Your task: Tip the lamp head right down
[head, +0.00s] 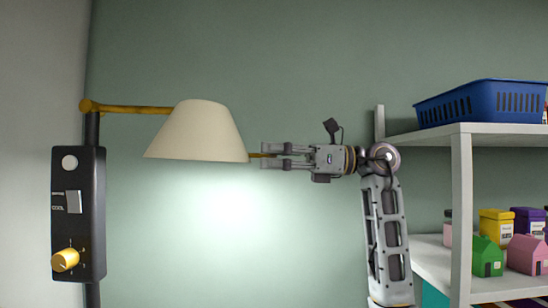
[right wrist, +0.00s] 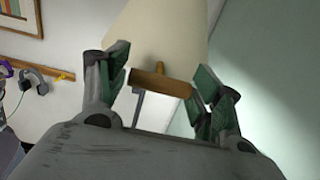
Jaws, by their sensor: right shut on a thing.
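The lamp head is a cream shade (head: 197,132) at the end of a brass arm (head: 135,109), left of centre in the head view. Its open rim faces down, slightly lower on the right, and light falls on the wall below. A short wooden handle (head: 257,155) sticks out from the right of the shade. My right gripper (head: 266,156) comes from the right and is shut on the handle. In the right wrist view the handle (right wrist: 160,80) lies between the fingers, with the shade (right wrist: 158,40) behind it. My left gripper is not in view.
A black post carries a control box (head: 78,210) with a yellow knob (head: 65,260). At right, white shelves (head: 461,220) hold a blue basket (head: 480,103) and several small house-shaped boxes. Headphones (right wrist: 34,80) hang on a rail in the wrist view. The wall area below the shade is clear.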

